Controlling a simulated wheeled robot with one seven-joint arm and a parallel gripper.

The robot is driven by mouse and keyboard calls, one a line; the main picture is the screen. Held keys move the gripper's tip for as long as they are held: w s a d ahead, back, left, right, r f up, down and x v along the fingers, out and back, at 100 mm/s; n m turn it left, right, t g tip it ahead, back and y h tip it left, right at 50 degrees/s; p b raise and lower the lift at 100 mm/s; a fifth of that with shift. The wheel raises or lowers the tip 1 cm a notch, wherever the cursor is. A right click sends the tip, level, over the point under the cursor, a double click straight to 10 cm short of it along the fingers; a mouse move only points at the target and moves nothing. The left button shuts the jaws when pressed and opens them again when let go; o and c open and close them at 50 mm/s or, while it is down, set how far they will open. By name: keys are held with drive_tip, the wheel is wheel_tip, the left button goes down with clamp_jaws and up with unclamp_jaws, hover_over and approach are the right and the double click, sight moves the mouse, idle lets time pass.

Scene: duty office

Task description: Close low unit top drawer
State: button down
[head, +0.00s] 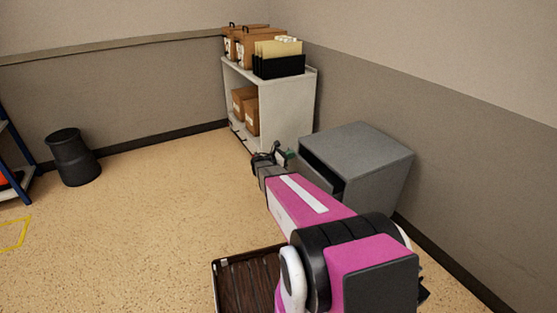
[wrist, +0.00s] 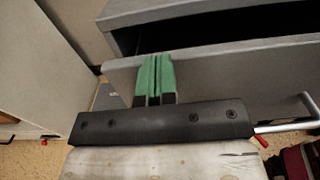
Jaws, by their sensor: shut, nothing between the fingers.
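The low grey unit (head: 365,150) stands against the right wall in the head view. Its top drawer (wrist: 225,68) is partly open: the wrist view shows a dark gap between the drawer's front panel and the unit's top (wrist: 190,12). A metal bar handle (wrist: 290,125) shows at the right of the front. My gripper (head: 277,155) is beside the unit's front in the head view. In the wrist view its green fingers (wrist: 154,58) are together and empty, over the left part of the drawer front, tips near its upper edge. I cannot tell whether they touch it.
A pale shelf unit (head: 285,110) with boxes and a black file holder (head: 278,66) stands behind the low unit. A dark bin (head: 72,157) and a blue rack (head: 14,165) are at the left. The floor (head: 150,220) between is clear.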

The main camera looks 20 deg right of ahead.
drive_tip(key=shift+w+d, duration=0.2)
drive_tip(key=shift+d, duration=0.7)
drive_tip(key=shift+w+d, duration=0.15)
drive_tip(key=shift+d, duration=0.75)
